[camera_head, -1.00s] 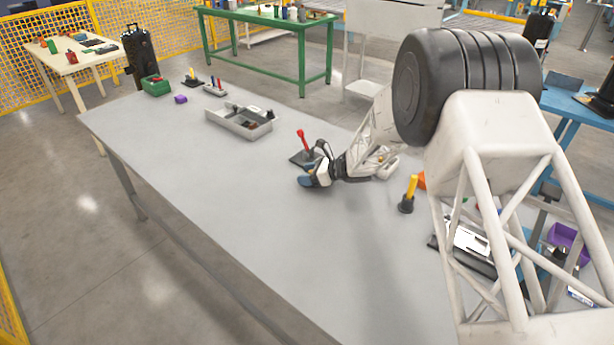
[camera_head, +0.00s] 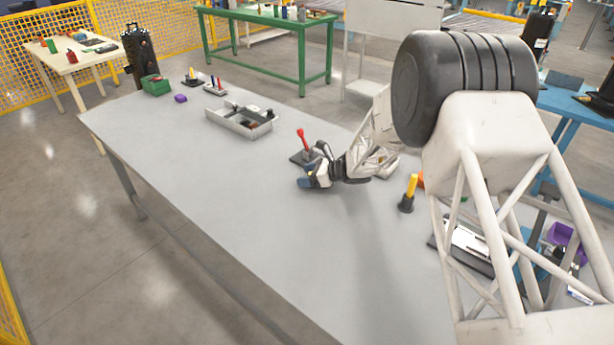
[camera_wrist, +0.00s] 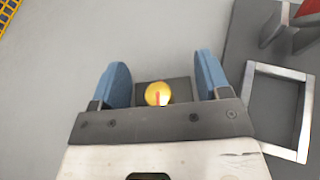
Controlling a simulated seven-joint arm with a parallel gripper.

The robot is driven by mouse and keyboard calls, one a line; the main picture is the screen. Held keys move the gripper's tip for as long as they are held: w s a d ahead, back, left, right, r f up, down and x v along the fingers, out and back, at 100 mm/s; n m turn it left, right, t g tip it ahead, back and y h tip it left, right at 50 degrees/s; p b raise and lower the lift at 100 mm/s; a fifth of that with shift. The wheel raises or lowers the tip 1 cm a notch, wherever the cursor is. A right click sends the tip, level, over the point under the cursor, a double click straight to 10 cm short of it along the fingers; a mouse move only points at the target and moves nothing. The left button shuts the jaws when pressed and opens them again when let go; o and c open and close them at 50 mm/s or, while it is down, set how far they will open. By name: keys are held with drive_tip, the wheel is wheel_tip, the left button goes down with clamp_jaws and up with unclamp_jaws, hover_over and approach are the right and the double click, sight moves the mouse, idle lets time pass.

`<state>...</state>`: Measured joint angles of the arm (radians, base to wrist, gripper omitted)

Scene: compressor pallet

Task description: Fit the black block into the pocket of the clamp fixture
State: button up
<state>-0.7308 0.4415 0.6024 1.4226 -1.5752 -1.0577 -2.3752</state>
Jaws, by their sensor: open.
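In the wrist view, a black block (camera_wrist: 181,90) with a round yellow top lies on the grey table between the two blue fingers of my gripper (camera_wrist: 163,82). The fingers are open, with a small gap to the block on each side. The clamp fixture (camera_wrist: 241,55) is to the right of the fingers. It has a dark base, a square metal frame (camera_wrist: 251,102) and a red part at the top corner. In the head view, my gripper (camera_head: 306,179) is low over the table in front of the fixture's red handle (camera_head: 302,138). The block is hidden there.
A grey divided tray (camera_head: 238,122) lies farther back on the table. A yellow-handled black piece (camera_head: 408,194) stands to the right of my gripper. The table's left front is clear.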

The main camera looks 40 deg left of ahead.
drive_tip(key=v, duration=1.2)
drive_tip(key=shift+r, duration=0.1)
idle(0.8)
